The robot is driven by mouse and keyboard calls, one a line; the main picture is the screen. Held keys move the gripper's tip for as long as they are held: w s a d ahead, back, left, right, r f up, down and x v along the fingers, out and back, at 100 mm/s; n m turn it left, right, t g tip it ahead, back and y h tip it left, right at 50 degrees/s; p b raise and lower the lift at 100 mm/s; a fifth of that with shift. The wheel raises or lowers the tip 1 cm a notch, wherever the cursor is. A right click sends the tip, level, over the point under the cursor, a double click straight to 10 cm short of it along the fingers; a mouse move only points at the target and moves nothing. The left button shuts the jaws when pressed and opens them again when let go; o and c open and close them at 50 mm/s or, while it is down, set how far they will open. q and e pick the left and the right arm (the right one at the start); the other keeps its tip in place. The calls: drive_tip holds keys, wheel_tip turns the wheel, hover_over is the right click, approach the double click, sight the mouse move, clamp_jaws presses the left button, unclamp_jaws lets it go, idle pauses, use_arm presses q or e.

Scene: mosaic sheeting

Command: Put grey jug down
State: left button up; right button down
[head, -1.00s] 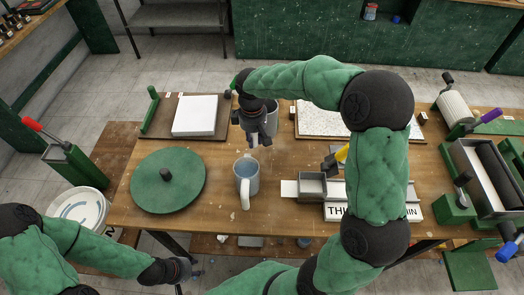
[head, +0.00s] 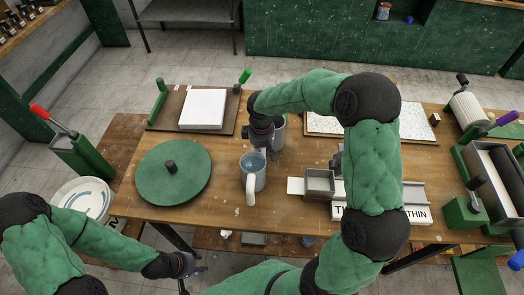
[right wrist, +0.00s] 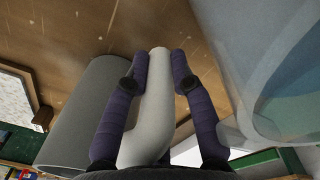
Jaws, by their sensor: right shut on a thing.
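The grey jug (head: 280,132) is at the middle back of the table, partly hidden behind my right gripper (head: 267,145). In the right wrist view the purple-wrapped fingers (right wrist: 158,85) are shut on its pale handle, and the jug's grey body (right wrist: 85,115) is on the left. I cannot tell whether its base touches the table. A second jug (head: 252,178), with something bluish inside, stands nearer the front; it seems to be the large rounded shape on the right in the wrist view (right wrist: 265,70). My left gripper (head: 183,268) hangs off the table's front left; its fingers are unclear.
A green round disc (head: 150,190) with a knob lies on the left of the wooden table (head: 225,215). A white pad on a board (head: 203,108) is at the back left. A small grey tray (head: 320,183) and lettered block (head: 350,214) lie to the right, partly behind my arm.

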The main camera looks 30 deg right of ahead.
drive_tip(key=shift+f, duration=0.1)
drive_tip(key=c, duration=1.1)
unclamp_jaws()
drive_tip(key=shift+o, duration=0.2)
wheel_tip(320, 180, up, 12)
drive_tip(key=shift+s+a+r+p, duration=0.15)
drive_tip(key=shift+p, duration=1.1)
